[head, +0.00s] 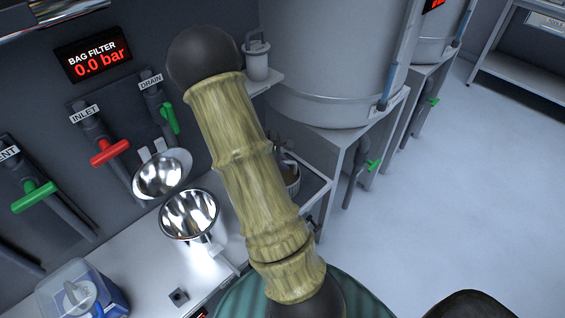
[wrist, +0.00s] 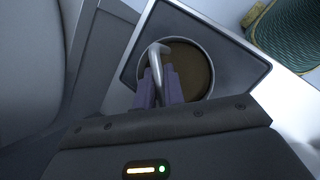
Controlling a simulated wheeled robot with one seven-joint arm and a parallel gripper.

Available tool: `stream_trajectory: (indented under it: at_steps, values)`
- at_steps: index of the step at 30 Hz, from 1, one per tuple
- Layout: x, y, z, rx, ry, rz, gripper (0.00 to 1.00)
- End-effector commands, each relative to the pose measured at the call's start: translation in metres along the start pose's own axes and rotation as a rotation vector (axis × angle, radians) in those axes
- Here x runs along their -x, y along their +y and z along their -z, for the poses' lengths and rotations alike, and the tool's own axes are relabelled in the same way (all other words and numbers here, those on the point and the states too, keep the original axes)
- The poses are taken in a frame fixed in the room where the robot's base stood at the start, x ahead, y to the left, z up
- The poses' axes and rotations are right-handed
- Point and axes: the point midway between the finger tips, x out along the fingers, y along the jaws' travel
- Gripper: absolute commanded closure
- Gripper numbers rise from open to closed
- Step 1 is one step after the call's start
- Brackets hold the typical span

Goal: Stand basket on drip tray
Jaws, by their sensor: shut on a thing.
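The basket (wrist: 195,65) is a round vessel with a brownish inside and a pale rim. In the wrist view my gripper (wrist: 158,88) has its purple fingers shut on the basket's bent silver handle (wrist: 155,57). The drip tray (wrist: 235,72) is a dark square with a pale metal edge, and the basket lies within its outline. I cannot tell whether the basket touches the tray. In the head view part of the basket (head: 292,182) shows beside my arm over the dark tray (head: 312,187); my arm hides the rest and most of the gripper.
Two shiny metal bowls (head: 190,213) are left of my arm on and above the pale bench (head: 140,250). A clear bin (head: 80,290) stands at the front left. Red and green valve handles (head: 110,152) line the wall. A large grey tank (head: 330,60) stands behind; open floor lies right.

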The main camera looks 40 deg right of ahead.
Motion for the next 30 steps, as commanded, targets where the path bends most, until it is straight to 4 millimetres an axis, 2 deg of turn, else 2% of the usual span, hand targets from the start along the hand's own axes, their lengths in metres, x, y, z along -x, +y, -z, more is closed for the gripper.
stream_trajectory:
  at_steps: [8, 9, 12, 23, 26, 30]
  values:
    - [-0.001, 0.000, 0.002, 0.001, 0.001, -0.002, 1.00]
    - [-0.002, -0.001, 0.002, 0.001, 0.001, -0.001, 0.88]
    - [-0.001, 0.000, 0.001, 0.001, 0.001, -0.001, 0.68]
    - [0.001, 0.001, -0.001, 0.000, 0.001, -0.001, 0.68]
    - [0.009, 0.001, 0.000, 0.001, 0.003, -0.004, 0.68]
    - [0.031, 0.002, 0.000, -0.002, 0.004, -0.005, 0.68]
